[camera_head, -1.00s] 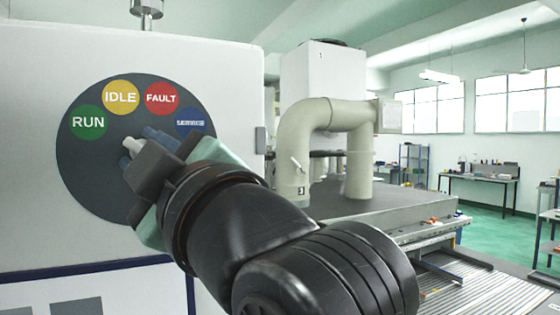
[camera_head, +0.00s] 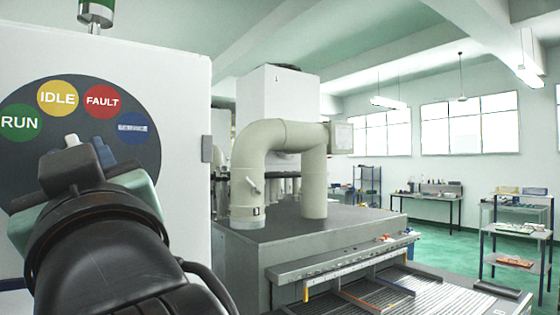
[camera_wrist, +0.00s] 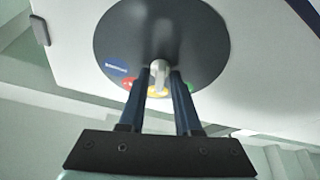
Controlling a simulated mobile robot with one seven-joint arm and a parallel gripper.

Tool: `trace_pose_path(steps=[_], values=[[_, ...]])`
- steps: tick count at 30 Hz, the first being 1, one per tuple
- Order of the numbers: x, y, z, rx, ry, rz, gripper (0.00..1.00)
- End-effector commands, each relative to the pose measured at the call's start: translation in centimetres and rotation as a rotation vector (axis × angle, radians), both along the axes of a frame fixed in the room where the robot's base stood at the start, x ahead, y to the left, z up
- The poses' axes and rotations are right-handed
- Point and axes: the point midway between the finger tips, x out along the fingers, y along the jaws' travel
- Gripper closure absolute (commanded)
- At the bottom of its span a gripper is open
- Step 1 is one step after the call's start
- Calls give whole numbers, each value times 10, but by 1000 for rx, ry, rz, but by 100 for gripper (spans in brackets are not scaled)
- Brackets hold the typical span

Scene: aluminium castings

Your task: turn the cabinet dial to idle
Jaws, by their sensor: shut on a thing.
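The cabinet dial is a dark round plate (camera_head: 135,108) on a white cabinet. It carries green RUN (camera_head: 20,122), yellow IDLE (camera_head: 58,98), red FAULT (camera_head: 101,100) and blue SERVICE (camera_head: 132,128) spots. My gripper (camera_head: 88,148) is in front of the plate's lower middle, shut on the pale dial knob (camera_head: 72,140), most of which it hides. In the wrist view the knob (camera_wrist: 159,72) stands between the two blue fingers of my gripper (camera_wrist: 160,78). There it points down toward the partly covered yellow spot (camera_wrist: 158,93).
A white cabinet (camera_head: 180,150) bears the dial, with a small grey latch (camera_head: 206,149) on its right edge. To the right stands a machine with a thick beige pipe (camera_head: 270,145). Shelves (camera_head: 520,225) and a workbench (camera_head: 430,194) stand farther off over open green floor.

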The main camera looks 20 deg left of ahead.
Motion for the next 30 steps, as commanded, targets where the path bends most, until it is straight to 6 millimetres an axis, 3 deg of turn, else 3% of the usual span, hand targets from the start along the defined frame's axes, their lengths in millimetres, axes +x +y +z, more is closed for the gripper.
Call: trace_pose_path(steps=[11,12,14,30], values=[[0,0,0,2,5,-1,100],[0,0,0,2,5,-1,66],[0,0,0,3,5,0,56],[2,2,-5,3,4,-2,56]])
